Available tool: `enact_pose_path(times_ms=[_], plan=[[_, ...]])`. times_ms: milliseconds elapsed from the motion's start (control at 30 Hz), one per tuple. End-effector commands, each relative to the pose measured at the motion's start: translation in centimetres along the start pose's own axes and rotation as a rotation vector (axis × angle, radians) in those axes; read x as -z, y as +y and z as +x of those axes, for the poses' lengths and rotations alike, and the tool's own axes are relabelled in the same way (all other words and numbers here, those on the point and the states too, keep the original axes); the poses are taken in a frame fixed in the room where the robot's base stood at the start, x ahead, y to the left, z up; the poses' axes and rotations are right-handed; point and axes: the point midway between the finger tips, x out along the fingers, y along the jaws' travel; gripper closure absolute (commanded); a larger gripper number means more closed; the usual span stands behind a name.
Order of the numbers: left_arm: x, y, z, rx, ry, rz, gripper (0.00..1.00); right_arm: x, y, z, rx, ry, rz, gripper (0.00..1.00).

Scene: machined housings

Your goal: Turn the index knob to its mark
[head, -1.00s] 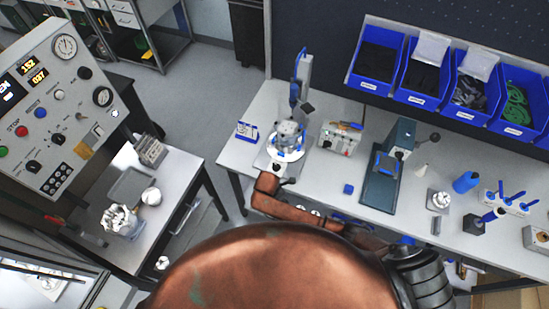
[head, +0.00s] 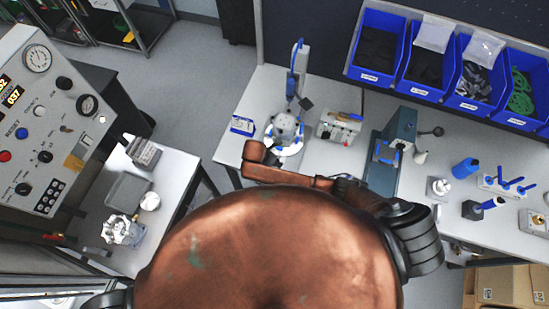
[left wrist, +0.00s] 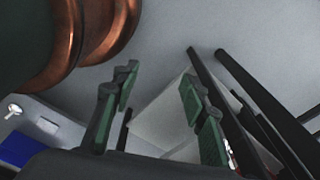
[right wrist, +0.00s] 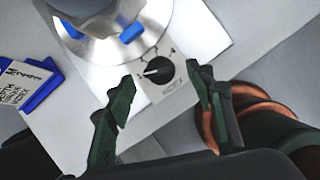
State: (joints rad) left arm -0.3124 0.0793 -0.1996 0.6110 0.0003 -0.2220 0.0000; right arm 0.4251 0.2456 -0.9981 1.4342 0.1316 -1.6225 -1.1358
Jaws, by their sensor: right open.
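My right gripper (right wrist: 160,83) is open, with one finger on each side of the knob in the picture; I see no contact. The knob's plate belongs to the round metal housing station (head: 285,130) in the head view, where my copper arm hides its front. My left gripper (left wrist: 157,84) is open and empty, away from the bench.
A blue-edged label card (right wrist: 30,82) lies left of the station. A small box with coloured parts (head: 340,127) and a blue-grey press (head: 395,150) stand to its right. Blue bins (head: 425,65) line the back. A control panel (head: 45,125) and side table (head: 175,185) stand left.

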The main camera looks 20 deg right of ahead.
Motion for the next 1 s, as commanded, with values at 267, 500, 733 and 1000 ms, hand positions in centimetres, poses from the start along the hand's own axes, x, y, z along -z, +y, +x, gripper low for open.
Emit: enact_pose_path(times_ms=[267, 500, 733, 1000], plan=[[1.1, -0.1, -0.5, 0.001, 0.013, 0.002, 0.6, -0.1, 0.0, 2.6, 0.0, 0.0, 0.003, 0.51], [3.4, -0.3, -0.5, 0.002, 0.044, 0.007, 0.6, -0.1, -0.1, 2.8, 0.0, 0.001, 0.005, 0.51], [2.2, -0.2, -0.4, 0.001, 0.028, 0.005, 0.6, -0.1, -0.1, 2.8, 0.001, 0.001, 0.005, 0.64], [1.3, -0.1, -0.4, 0.001, 0.016, 0.003, 0.6, -0.1, -0.1, 2.8, 0.001, 0.0, 0.005, 0.82]])
